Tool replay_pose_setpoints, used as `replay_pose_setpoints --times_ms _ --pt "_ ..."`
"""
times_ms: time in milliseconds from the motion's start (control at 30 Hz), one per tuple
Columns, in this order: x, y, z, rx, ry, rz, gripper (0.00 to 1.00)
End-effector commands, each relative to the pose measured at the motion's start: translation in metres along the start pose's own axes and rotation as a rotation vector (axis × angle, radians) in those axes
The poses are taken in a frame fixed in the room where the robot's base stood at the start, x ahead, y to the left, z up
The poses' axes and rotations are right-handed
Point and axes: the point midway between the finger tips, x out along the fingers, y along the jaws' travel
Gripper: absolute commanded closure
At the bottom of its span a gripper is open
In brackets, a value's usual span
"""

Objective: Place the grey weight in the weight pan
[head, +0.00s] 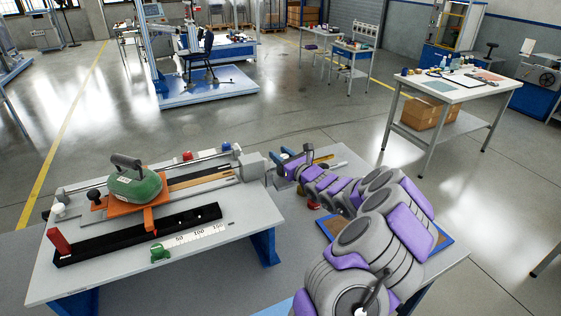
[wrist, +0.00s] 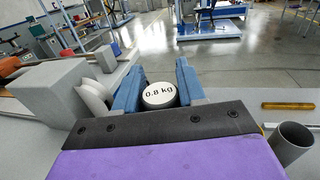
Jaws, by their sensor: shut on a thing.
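My gripper (head: 294,156) is at the right end of the bench rig in the head view. In the wrist view its two blue fingers (wrist: 158,82) are shut on the weight (wrist: 158,96), a short cylinder with a pale top marked "0.8 kg". The weight sits between the fingers, its label facing the camera. Its lower part is hidden by the gripper body. In the head view I cannot make the weight out clearly. I cannot identify the weight pan in either view.
A grey block (wrist: 50,90) and pale pulley wheel (wrist: 96,96) stand close left of the fingers. An open grey tube (wrist: 291,142) and brass rod (wrist: 288,105) are at right. A green handled weight (head: 135,186) sits on an orange carriage (head: 150,218) on the bench (head: 230,250).

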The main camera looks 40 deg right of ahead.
Motion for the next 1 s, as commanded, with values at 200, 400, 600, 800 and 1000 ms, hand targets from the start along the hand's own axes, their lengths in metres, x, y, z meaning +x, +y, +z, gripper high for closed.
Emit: replay_pose_setpoints --times_ms 200,400,600,800,1000 --pt "0.000 0.001 -0.016 -0.001 -0.002 0.001 1.00" --pt "0.000 0.005 -0.014 -0.004 -0.001 0.001 0.54" --pt "0.001 0.004 -0.015 -0.003 0.000 0.001 0.35" --pt "0.001 0.001 -0.017 0.001 0.001 0.001 0.35" --pt "-0.012 -0.001 -0.016 0.003 0.001 -0.004 0.35"
